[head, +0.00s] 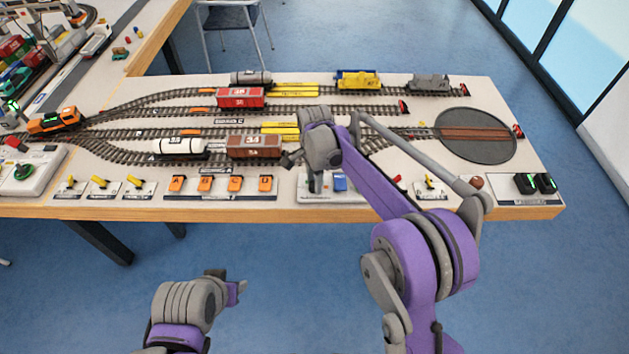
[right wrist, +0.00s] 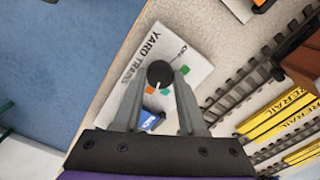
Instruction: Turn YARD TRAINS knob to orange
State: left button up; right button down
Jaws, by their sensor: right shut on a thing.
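The YARD TRAINS panel (head: 352,197) is a white plate at the table's front edge, partly hidden by my right arm in the head view. In the right wrist view the panel (right wrist: 178,50) carries a round black knob (right wrist: 160,73) with a white pointer line. Small orange and green patches show around the knob. The pointer line points roughly toward the wrist; which patch it meets is hard to tell. My right gripper (right wrist: 160,80) is shut on the knob, one finger on each side. My left gripper (head: 237,287) hangs in front of the table, away from the panel, its opening unclear.
A blue piece (head: 340,183) sits on the panel beside the knob. Orange switches (head: 205,183) and yellow levers (head: 99,182) lie to the left. Tracks with wagons (head: 254,147) run behind. A turntable (head: 475,148) and black-green buttons (head: 525,183) are at right.

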jog(key=shift+m, duration=0.8)
jog(key=shift+c, duration=2.3)
grip_release()
jog(key=shift+r, duration=0.15)
notch_tip(320, 180, up, 11)
jog(key=shift+f+p, duration=0.2)
jog(key=shift+p, duration=0.2)
